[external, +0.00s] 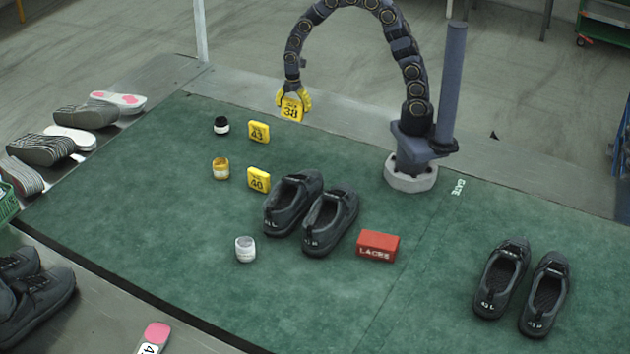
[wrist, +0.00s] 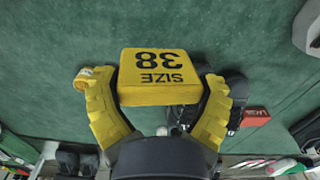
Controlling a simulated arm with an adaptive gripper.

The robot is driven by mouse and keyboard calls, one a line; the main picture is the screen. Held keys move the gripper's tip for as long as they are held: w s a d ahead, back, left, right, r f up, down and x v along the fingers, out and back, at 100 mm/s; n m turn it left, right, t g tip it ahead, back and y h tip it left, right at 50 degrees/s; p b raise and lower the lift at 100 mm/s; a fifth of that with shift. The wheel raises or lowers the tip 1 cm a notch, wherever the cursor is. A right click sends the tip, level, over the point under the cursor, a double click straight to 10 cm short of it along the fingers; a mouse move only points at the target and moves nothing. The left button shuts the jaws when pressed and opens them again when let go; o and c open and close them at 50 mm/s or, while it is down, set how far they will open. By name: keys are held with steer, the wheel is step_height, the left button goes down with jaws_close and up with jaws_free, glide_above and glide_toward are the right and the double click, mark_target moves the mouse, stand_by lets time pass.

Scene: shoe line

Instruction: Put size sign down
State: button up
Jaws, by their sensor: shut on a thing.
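The yellow size sign marked 38 (external: 291,110) is held in my gripper (external: 293,100) near the far edge of the green mat. In the wrist view the sign (wrist: 158,76) sits between the two yellow fingers of my gripper (wrist: 158,100), its lettering upside down. The fingers are shut on its sides. Two other yellow size signs stand on the mat to the left: one marked 43 (external: 259,131) and one marked 40 (external: 258,179). I cannot tell the held sign's exact height above the mat.
A black jar (external: 221,125), an amber jar (external: 221,169) and a white jar (external: 245,249) stand on the green mat (external: 150,230). A dark shoe pair (external: 330,222), a red laces box (external: 377,246) and another shoe pair (external: 545,293) lie nearer and right. The mat's left part is clear.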

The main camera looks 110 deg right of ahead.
steer(key=w+a+n, duration=0.6)
steer(key=w+a, duration=1.1)
steer(key=a, duration=0.5)
steer(key=s+a+n+g, duration=0.1)
steer(key=s+a+n, duration=0.15)
steer(key=a, duration=1.15)
steer(key=s+a+n, duration=0.2)
steer(key=a+n, duration=0.2)
steer(key=a, duration=1)
steer(key=shift+h, duration=0.3)
steer(key=f, duration=1.5)
steer(key=shift+w+d+f, duration=0.1)
steer(key=shift+d+f, duration=0.05)
steer(key=shift+d, duration=0.05)
steer(key=o, duration=0.9)
steer(key=shift+f, duration=0.1)
steer(key=shift+o, duration=0.4)
